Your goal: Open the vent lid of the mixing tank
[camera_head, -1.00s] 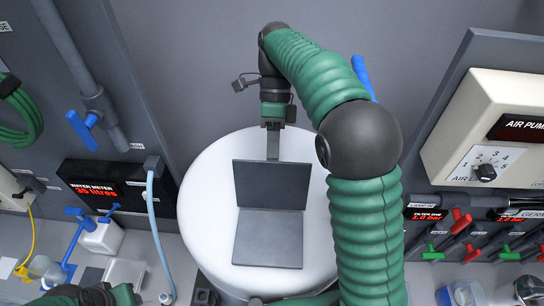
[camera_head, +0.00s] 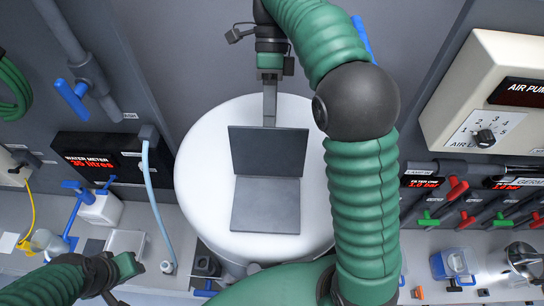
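The mixing tank (camera_head: 200,190) is a white round-topped vessel in the middle of the view. A dark grey flat panel (camera_head: 265,205) lies on its top. A second dark panel, which looks like the vent lid (camera_head: 268,152), stands tilted up from the far edge of the first, so the lid looks raised. My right gripper (camera_head: 269,108) points down behind the lid's upper edge; its fingers show as one narrow bar. Its tips are partly hidden, and contact with the lid is unclear. My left gripper (camera_head: 138,270) is at lower left, away from the tank, its fingers small and unclear.
A water meter (camera_head: 95,160) and blue valve handle (camera_head: 72,100) are at left. A pale blue hose (camera_head: 153,200) runs down beside the tank. The air pump (camera_head: 480,95) and red and green valves (camera_head: 450,200) are at right. My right arm covers the tank's right side.

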